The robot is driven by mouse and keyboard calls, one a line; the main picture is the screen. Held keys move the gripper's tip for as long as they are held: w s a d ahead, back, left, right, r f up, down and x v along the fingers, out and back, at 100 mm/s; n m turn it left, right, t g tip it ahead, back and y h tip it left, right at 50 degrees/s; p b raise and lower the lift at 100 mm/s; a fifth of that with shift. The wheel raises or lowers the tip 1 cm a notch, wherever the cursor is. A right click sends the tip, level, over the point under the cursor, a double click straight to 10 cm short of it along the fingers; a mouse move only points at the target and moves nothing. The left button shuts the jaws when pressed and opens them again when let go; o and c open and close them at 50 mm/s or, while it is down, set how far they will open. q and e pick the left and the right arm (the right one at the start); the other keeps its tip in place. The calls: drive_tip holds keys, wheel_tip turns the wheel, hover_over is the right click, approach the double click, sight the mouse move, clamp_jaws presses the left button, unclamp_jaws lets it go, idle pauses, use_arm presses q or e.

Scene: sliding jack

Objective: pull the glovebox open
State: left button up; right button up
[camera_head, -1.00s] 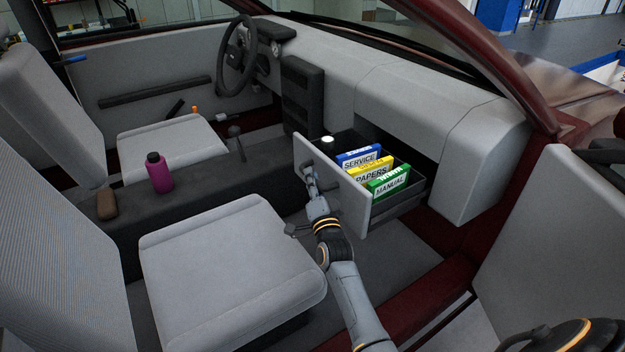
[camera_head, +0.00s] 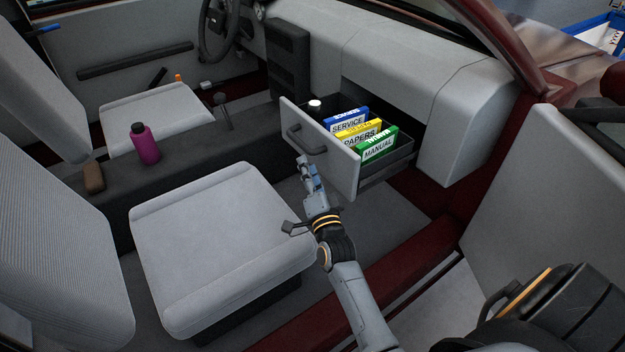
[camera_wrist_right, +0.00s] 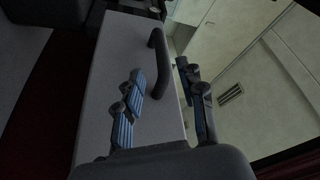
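The glovebox is a drawer with a grey front panel (camera_head: 340,166), standing out from the dashboard. Its dark bar handle (camera_head: 307,140) is on that panel. Inside are a blue SERVICE box (camera_head: 347,122), a yellow PAPERS box (camera_head: 360,138), a green MANUAL box (camera_head: 380,146) and a small white-topped item (camera_head: 315,104). My right gripper (camera_head: 305,165) is just below and in front of the handle. In the right wrist view its fingers (camera_wrist_right: 160,80) are apart, with the handle (camera_wrist_right: 166,65) seen between and beyond the tips; it looks free of them. My left gripper is not in view.
A grey seat (camera_head: 218,240) lies left of my right arm. The centre console (camera_head: 190,165) carries a magenta bottle (camera_head: 145,144) and a brown item (camera_head: 92,177). The dashboard (camera_head: 400,75) overhangs the drawer. The red door sill (camera_head: 345,285) runs below my arm.

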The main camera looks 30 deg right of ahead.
drive_tip(key=shift+v, duration=1.7)
